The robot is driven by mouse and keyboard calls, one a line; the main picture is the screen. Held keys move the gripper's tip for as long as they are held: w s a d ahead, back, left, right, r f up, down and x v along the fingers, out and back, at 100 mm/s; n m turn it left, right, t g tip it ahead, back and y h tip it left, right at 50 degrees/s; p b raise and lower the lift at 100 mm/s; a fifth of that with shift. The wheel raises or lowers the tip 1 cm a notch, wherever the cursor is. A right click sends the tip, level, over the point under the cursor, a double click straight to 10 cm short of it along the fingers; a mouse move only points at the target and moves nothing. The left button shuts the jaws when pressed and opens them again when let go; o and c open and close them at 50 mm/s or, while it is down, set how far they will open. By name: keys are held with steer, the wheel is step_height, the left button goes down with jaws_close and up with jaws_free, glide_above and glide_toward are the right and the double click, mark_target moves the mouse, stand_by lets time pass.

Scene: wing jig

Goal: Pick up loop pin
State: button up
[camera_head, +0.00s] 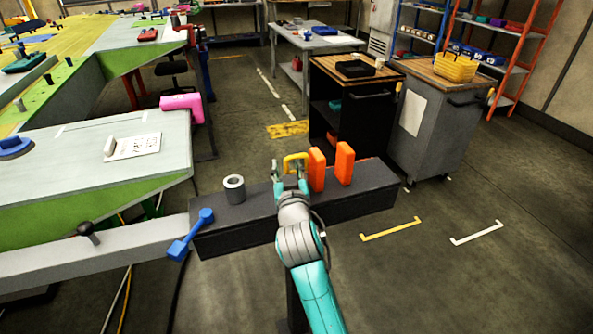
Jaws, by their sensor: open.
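A yellow loop (294,157), which looks like the head of the loop pin, stands up from the dark beam (230,237). Its lower part is hidden behind my gripper (288,166). My gripper is at the loop, with its two fingers apart and pointing away from the camera. One finger shows at the loop's left and the other in front of its right side. I cannot tell whether they touch it or whether the loop lies between them.
Two orange upright blocks (344,163) stand close to the right of my gripper. A grey hollow cylinder (235,188) stands to the left. Carts (438,122) stand behind; the floor at right is clear.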

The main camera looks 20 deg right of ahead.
jaws_close()
step_height(320, 180, up, 10)
steer(key=shift+r, duration=0.1)
stand_by(0.5)
